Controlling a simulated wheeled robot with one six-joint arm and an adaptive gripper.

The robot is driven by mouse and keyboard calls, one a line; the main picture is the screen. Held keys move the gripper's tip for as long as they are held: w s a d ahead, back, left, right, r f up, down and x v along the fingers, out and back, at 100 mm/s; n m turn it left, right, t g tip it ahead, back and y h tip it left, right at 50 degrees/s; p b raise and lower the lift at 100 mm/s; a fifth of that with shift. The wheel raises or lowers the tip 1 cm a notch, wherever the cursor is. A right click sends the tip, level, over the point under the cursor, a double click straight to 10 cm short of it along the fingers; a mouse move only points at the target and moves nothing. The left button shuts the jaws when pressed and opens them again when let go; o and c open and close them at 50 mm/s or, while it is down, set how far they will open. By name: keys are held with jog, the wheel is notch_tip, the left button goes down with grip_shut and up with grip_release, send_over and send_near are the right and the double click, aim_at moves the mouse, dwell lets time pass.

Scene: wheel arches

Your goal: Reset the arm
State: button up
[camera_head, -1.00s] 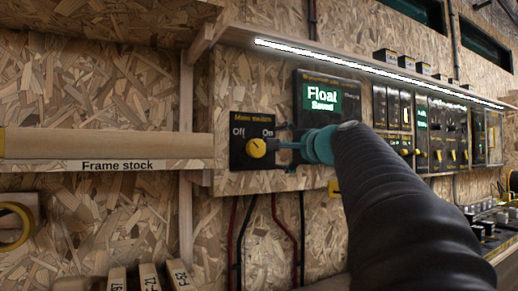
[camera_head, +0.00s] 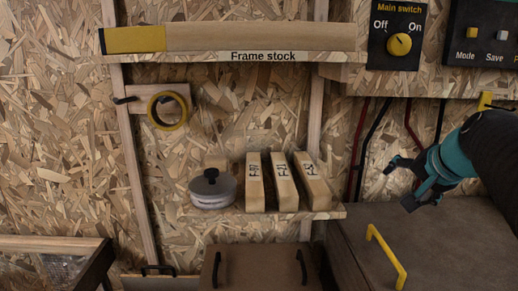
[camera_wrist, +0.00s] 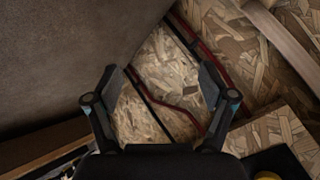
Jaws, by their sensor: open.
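My gripper (camera_head: 401,184) is open and empty at the right of the head view, its fingers pointing left. It hangs in front of the wood-chip wall, below the main switch panel (camera_head: 382,58), apart from the yellow knob (camera_head: 399,44). In the wrist view both fingers of my gripper (camera_wrist: 160,75) are spread, with only wall and cables between them.
A brown box top (camera_head: 440,235) with a yellow handle (camera_head: 386,255) lies below my gripper. Red and black cables (camera_head: 373,145) run down the wall behind. To the left are a shelf (camera_head: 290,214) with wooden blocks, a grey round pot (camera_head: 213,190) and a tape roll (camera_head: 168,110).

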jog(key=s+a+f+n+g+p, duration=0.2)
jog(key=s+a+f+n+p, duration=0.1)
jog(key=s+a, duration=0.4)
jog(key=s+a+f+n+g+p, duration=0.1)
jog(key=s+a+f+n+p, duration=0.2)
jog(key=s+a+f+n, duration=0.3)
jog(key=shift+s+a+f+n+g, duration=0.35)
jog(key=shift+s+a+f, duration=0.7)
jog(key=shift+s, duration=1.75)
